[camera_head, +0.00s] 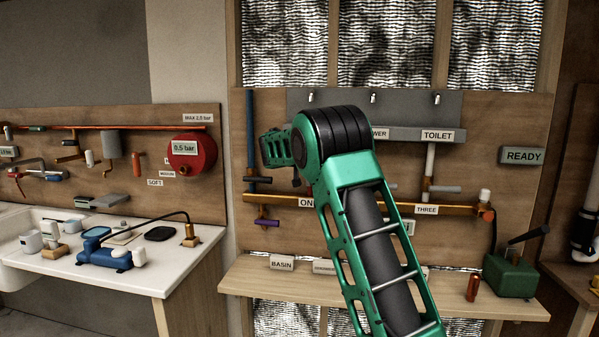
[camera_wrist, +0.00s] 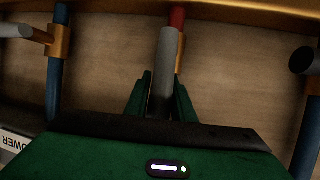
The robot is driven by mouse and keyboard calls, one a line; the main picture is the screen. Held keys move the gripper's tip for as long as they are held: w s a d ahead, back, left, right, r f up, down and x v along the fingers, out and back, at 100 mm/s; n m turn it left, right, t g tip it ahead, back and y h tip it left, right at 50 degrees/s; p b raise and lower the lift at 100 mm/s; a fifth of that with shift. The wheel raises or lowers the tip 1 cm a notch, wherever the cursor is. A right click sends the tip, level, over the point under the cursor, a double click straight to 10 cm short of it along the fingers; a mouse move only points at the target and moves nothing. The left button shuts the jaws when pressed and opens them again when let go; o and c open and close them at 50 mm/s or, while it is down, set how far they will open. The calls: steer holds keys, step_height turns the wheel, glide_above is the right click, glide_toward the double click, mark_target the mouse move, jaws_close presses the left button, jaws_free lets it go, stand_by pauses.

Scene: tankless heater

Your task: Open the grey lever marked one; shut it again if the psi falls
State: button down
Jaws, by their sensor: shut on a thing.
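In the wrist view my gripper (camera_wrist: 160,97) has its two green fingers on either side of a grey lever (camera_wrist: 166,62), shut on it. The lever runs up beside a brass fitting (camera_wrist: 180,52) below a red pipe (camera_wrist: 178,18). No number shows on it there. In the head view my green arm hides the fingers and the held lever. A label reading "ON" (camera_head: 306,202), partly covered by my arm, sits on the brass pipe (camera_head: 276,199). No psi reading is legible in either view.
In the wrist view another grey handle (camera_wrist: 30,33) meets a brass valve on a blue pipe (camera_wrist: 60,80), left of my gripper. A dark round end (camera_wrist: 302,60) is at right. The head view shows a wooden shelf (camera_head: 240,283) below and a READY sign (camera_head: 522,156) at right.

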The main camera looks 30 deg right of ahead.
steer(key=shift+w+a+f, duration=0.15)
steer(key=shift+a+f, duration=0.1)
steer(key=shift+a, duration=0.2)
steer(key=c, duration=1.5)
jaws_free()
steer(key=shift+r, duration=0.1)
steer(key=shift+d, duration=0.2)
steer(key=shift+s+a+r, duration=0.1)
steer(key=shift+s, duration=0.1)
steer(key=v, duration=1)
steer(key=shift+a+r, duration=0.1)
steer(key=shift+a, duration=0.15)
steer(key=shift+s, duration=0.1)
